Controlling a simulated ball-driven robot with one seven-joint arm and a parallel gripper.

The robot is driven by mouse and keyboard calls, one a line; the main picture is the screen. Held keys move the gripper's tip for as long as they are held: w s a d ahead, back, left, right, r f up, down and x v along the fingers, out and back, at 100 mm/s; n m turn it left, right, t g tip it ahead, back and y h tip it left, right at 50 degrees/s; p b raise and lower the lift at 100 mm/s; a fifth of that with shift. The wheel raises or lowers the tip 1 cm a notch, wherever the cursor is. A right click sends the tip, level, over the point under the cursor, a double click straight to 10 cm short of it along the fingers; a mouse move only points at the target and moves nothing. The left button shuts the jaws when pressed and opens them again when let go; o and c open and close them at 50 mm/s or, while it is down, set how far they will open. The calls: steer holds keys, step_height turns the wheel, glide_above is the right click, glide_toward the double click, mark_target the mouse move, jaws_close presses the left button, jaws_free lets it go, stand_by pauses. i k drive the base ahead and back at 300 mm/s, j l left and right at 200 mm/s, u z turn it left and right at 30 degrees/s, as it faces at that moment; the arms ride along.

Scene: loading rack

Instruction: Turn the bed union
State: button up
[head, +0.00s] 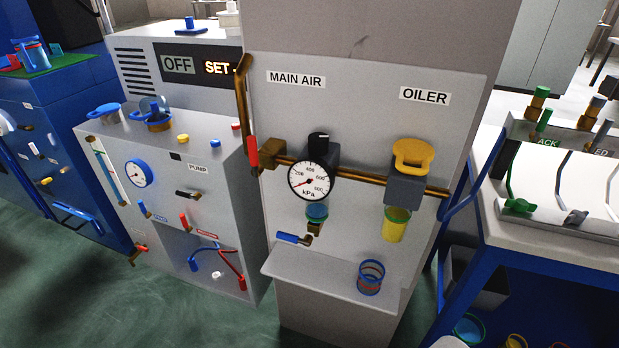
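At the right edge, a panel above a white table carries a label (601,153) of which I read only "ED". Below it, a dark grey-blue winged fitting (576,217) sits on a pale bar, perhaps the bed union. A green winged fitting (519,206) sits to its left, under a green label (547,142) reading "ACK". Thin hoses run between panel and fittings. How far either fitting is turned, I cannot tell. My gripper is not in view.
A grey panel (340,115) with a gauge, brown pipe and yellow-handled oiler (413,153) stands centre. Its shelf holds a blue-rimmed coil (370,278). The pump cabinet (215,165) stands left. A blue-framed table (560,185) is right. Green floor (170,315) is open at front left.

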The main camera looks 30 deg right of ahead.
mark_target(575, 217)
steer(key=z, duration=1.65)
steer(key=k, duration=0.05)
